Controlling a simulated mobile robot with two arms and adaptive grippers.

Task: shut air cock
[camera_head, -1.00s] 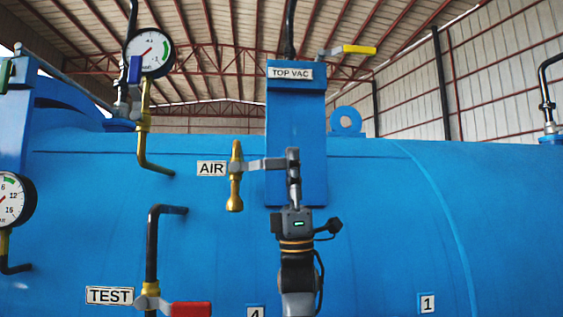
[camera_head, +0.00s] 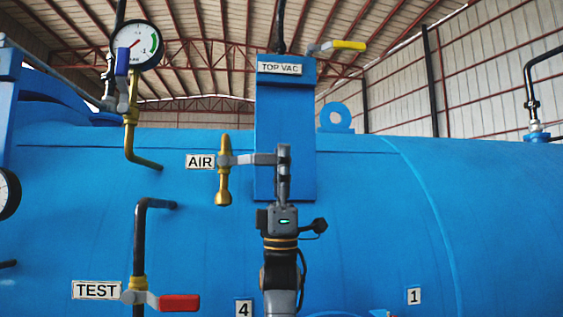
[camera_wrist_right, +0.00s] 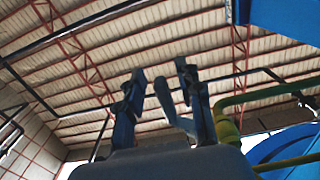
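The air cock (camera_head: 224,172) is a brass valve beside the AIR label (camera_head: 200,161). Its grey lever (camera_head: 252,160) points right, about level, in the head view. My right gripper (camera_head: 284,153) comes up from below at the lever's outer end and hides that end. In the wrist view, the two fingers of my right gripper (camera_wrist_right: 160,72) stand apart, with the lever's grey end (camera_wrist_right: 165,98) showing between them. A gap shows beside the lever, so the fingers look open around it. Contact cannot be told. My left gripper is out of view.
The blue vessel (camera_head: 370,220) fills the background. The TOP VAC column (camera_head: 284,100) stands behind my gripper. A gauge (camera_head: 136,45) and pipe are at upper left. The TEST valve's red handle (camera_head: 179,303) is at lower left. Open space lies to the right.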

